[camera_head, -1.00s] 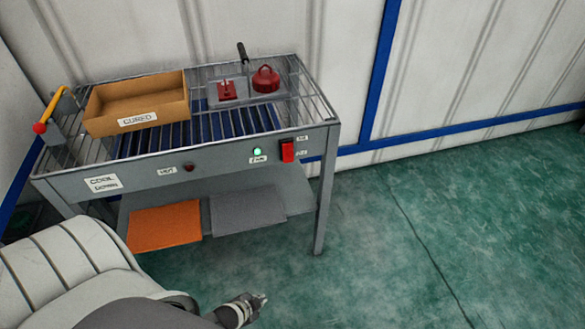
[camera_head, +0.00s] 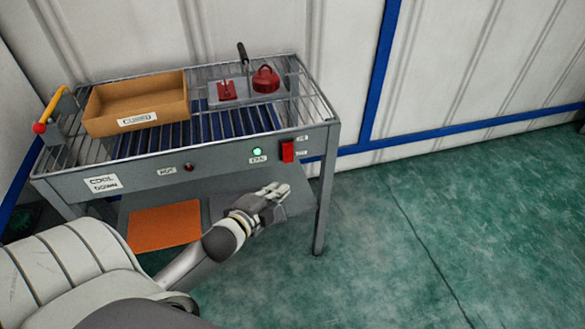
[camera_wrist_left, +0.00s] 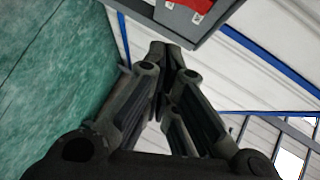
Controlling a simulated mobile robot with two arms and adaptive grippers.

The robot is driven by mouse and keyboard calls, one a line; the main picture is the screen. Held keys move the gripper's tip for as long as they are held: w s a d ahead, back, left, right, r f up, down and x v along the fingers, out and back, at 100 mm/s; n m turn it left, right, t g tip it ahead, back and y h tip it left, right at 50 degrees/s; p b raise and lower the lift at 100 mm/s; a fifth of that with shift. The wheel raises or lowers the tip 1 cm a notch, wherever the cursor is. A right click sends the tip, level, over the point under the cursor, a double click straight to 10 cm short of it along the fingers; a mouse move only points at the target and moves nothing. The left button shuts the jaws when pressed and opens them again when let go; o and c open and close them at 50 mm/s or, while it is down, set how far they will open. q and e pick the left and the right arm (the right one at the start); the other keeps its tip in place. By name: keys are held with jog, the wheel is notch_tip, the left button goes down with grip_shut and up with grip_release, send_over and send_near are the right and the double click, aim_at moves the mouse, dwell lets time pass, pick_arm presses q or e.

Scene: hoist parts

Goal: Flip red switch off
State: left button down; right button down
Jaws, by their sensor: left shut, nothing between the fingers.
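The red switch (camera_head: 288,151) sits on the front panel of the grey rack table (camera_head: 225,157), near its right end. Small labels are beside it, too blurred to read. A green light (camera_head: 257,151) glows to its left. My left gripper (camera_head: 284,190) is shut and empty, in front of the table and below the switch in the head view, apart from it. In the left wrist view the shut fingertips (camera_wrist_left: 171,48) point up towards the panel, and part of the red switch (camera_wrist_left: 199,4) shows at the top edge. My right gripper is not in view.
On the rack stand a cardboard box (camera_head: 136,121), a red lidded item (camera_head: 266,79) and a red part on a plate (camera_head: 227,90). A yellow lever with a red knob (camera_head: 39,128) is at the left end. An orange mat (camera_head: 164,227) lies on the lower shelf. Floor at right is clear.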

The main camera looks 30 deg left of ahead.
aim_at(288, 153)
pick_arm(q)
jog(key=a+x, duration=0.2)
jog(key=x, duration=1.1)
jog(key=shift+s+a+f, duration=0.2)
jog(key=shift+a+f, duration=0.1)
jog(key=shift+f, duration=0.1)
jog(key=shift+w+a+f, duration=0.15)
jog(key=shift+a+f, duration=0.05)
jog(key=shift+f, duration=0.2)
jog(key=shift+w+a+f, duration=0.15)
jog(key=shift+f, duration=0.3)
jog(key=shift+s+d, duration=0.1)
